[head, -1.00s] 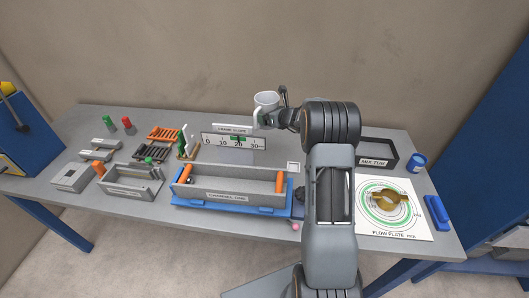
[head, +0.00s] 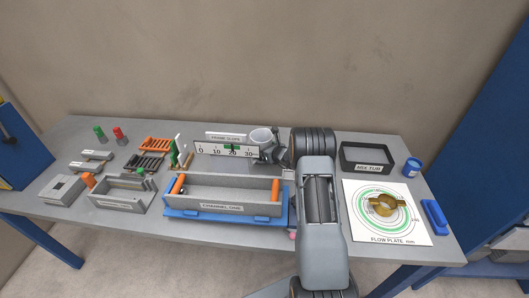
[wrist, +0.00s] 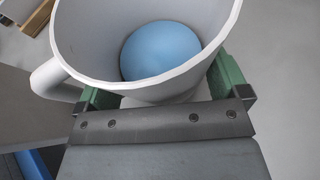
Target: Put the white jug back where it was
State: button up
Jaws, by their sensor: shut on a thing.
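The white jug (head: 261,136) is upright behind the right end of the channel unit, right of the slope scale. In the wrist view, the jug (wrist: 185,88) fills the upper middle, with a blue round surface inside and its handle to the left. My gripper (head: 267,153) is shut on the jug, its green finger pads on both sides of the wall. My arm partly hides the area right of the jug. I cannot tell whether the jug's base touches the table.
The frame slope scale (head: 222,150) stands close left of the jug. The long channel tray (head: 226,208) lies in front. The black mix tub (head: 367,167), blue cup (head: 412,167) and flow plate (head: 388,232) are to the right. Several small parts and racks fill the left side.

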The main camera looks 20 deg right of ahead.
jog(key=shift+f, duration=0.65)
jog(key=shift+f, duration=0.2)
jog(key=o, duration=0.8)
jog(key=shift+o, duration=0.2)
jog(key=shift+r, duration=0.3)
jog(key=shift+s+d, duration=0.1)
jog(key=shift+s, duration=0.2)
jog(key=b+v, duration=0.2)
jog(key=v, duration=0.9)
jog(key=shift+s, duration=0.2)
